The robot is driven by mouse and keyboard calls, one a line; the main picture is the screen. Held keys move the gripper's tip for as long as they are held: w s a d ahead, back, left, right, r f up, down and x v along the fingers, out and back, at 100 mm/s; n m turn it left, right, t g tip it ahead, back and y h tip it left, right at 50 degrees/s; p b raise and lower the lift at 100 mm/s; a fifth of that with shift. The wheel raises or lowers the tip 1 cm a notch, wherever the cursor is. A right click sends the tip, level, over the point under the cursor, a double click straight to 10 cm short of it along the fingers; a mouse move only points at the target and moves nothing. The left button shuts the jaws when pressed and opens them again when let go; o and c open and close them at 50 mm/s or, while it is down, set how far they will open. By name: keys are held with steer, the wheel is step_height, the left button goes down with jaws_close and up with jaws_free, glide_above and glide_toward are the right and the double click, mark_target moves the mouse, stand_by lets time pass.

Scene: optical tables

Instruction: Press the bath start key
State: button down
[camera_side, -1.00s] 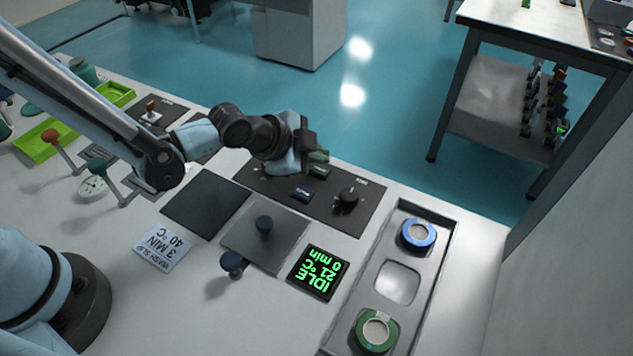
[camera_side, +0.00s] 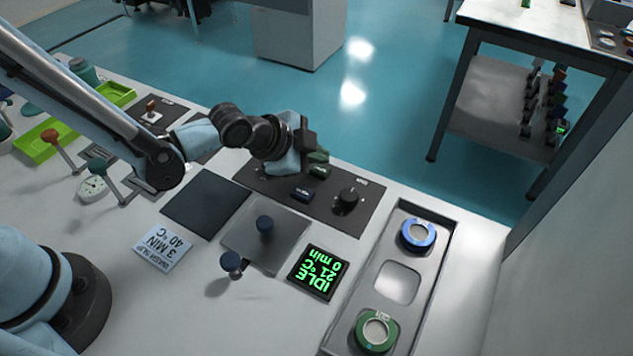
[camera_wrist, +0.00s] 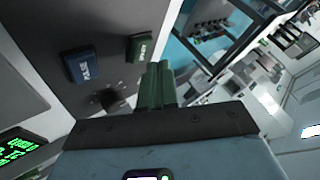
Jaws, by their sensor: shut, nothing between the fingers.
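The control panel (camera_side: 263,187) carries a green key (camera_side: 320,171), a blue key (camera_side: 303,194) and a black knob (camera_side: 348,198). In the wrist view the green key (camera_wrist: 140,46) and the blue key (camera_wrist: 82,65) bear white lettering too small to read surely. My gripper (camera_side: 318,157) is shut and empty, its green fingertips close to the green key on its far side. In the wrist view my gripper (camera_wrist: 157,85) shows just below the green key. I cannot tell if they touch. The display (camera_side: 318,271) reads IDLE, 21 °C, 0 min.
A card (camera_side: 162,247) reads 3 MIN 40 °C. A grey plate with a dark knob (camera_side: 265,224) lies in front of the panel, with a dark pad (camera_side: 206,203) to its left. A tray (camera_side: 403,250) holds a blue ring (camera_side: 417,234) and a green ring (camera_side: 376,331).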

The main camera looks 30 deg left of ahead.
mark_target(315, 171)
steer(key=shift+f, duration=0.15)
steer(key=shift+f, duration=0.3)
steer(key=shift+f, duration=0.4)
stand_by(0.7)
stand_by(0.4)
steer(key=shift+r, duration=0.85)
steer(key=shift+r, duration=2.5)
steer(key=shift+a, duration=0.1)
